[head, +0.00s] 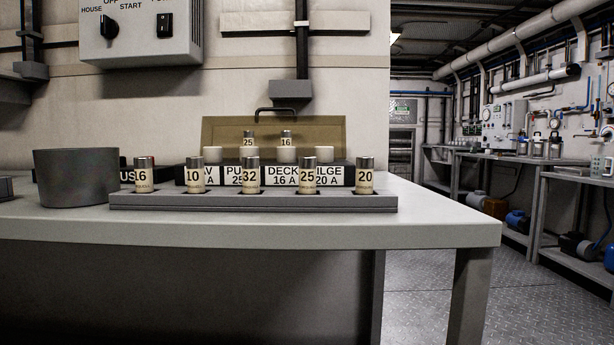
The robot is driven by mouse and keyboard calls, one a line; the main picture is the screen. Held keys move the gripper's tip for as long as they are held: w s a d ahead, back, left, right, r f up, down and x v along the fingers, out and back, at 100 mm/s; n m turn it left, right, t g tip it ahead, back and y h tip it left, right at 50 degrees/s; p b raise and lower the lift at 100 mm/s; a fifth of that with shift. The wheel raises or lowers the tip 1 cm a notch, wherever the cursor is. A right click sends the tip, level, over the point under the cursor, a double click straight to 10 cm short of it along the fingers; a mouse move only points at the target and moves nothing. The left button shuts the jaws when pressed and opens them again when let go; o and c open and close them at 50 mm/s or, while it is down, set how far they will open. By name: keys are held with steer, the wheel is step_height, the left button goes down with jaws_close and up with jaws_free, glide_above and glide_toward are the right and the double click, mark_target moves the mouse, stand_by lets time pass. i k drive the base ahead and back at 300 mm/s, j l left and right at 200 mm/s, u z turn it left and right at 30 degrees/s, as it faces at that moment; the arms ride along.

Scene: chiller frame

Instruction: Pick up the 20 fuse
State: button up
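The fuse marked 20 (365,177) stands upright at the right end of a long grey rack (255,201) near the table's front edge. It is a cream cylinder with a dark metal cap. The same rack holds, from left to right, fuses marked 16 or 6 (144,175), 10 (194,177), 32 (251,177) and 25 (308,177), all upright and spaced apart. The first label is partly unclear. The lower ends of the fuses sit in the rack and are hidden. My gripper is not in view.
Behind the rack is a black fuse panel (343,174) with white labels, fuses marked 25 (248,141) and 16 (286,140), and a raised brownish cover (325,134). A grey round bin (77,178) stands left. The table top (440,217) is clear right of the rack.

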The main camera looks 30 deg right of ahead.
mark_target(365, 167)
steer(key=k+j+z, duration=0.25)
steer(key=z, duration=0.2)
steer(key=k+j+z, duration=0.1)
steer(key=k+z, duration=0.35)
